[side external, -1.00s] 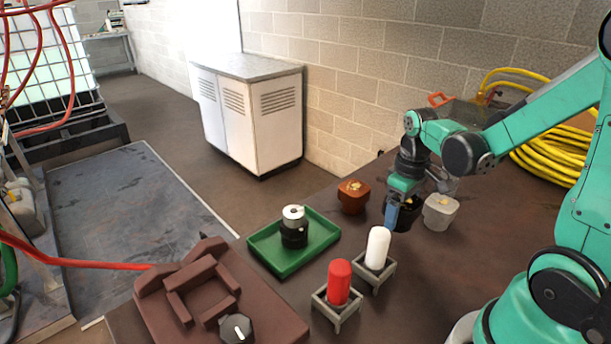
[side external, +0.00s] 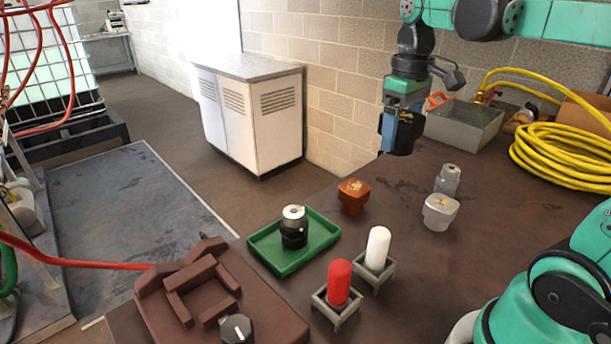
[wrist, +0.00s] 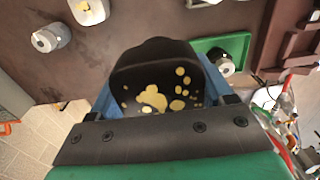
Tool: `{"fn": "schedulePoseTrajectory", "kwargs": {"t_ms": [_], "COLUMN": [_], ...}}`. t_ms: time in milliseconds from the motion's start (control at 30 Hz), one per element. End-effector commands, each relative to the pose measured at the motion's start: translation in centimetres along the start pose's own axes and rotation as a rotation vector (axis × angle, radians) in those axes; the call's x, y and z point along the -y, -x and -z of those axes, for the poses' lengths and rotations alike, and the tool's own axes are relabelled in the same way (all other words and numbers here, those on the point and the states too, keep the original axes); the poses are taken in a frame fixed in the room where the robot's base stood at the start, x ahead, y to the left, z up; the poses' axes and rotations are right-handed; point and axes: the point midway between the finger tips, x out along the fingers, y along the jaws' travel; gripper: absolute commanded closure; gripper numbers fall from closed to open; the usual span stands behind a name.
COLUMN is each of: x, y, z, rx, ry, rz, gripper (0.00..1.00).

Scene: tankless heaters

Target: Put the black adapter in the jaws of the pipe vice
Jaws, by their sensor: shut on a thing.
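The black adapter (side external: 396,136) is held by my gripper (side external: 400,120), high above the table near its back edge. In the wrist view the black adapter (wrist: 155,75) has yellow patches on its face and sits between the blue fingers. My gripper (wrist: 160,95) is shut on it. The pipe vice (side external: 205,300) is the brown block at the front left of the table, with a square frame of jaws and a dark knob (side external: 236,329). The space between its jaws looks empty. Part of the vice (wrist: 290,50) shows at the right of the wrist view.
A green tray (side external: 265,262) with a black and silver part (side external: 294,228) lies beside the vice. A red cylinder (side external: 339,283) and a white cylinder (side external: 378,247) stand in holders. A brown adapter (side external: 353,196), pale adapter (side external: 439,212) and grey fitting (side external: 448,180) stand farther back. A yellow hose (side external: 560,155) lies right.

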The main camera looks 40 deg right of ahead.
Motion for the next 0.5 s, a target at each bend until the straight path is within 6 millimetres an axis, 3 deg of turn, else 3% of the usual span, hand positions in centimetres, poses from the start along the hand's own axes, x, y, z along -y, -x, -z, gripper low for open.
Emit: {"fn": "schedulePoseTrajectory", "kwargs": {"t_ms": [100,233,400,500], "x": [3.0,6.5,9.5,9.8], "y": [-0.6,-1.5,-2.3,-2.5], "z": [3.1,5.7,7.4,7.6], "rx": [0.0,0.0,0.0,0.0], "ry": [0.014,0.012,0.005,0.0], "rz": [0.0,0.0,0.0,0.0], "gripper": [1.0,1.0,1.0,1.0]}}
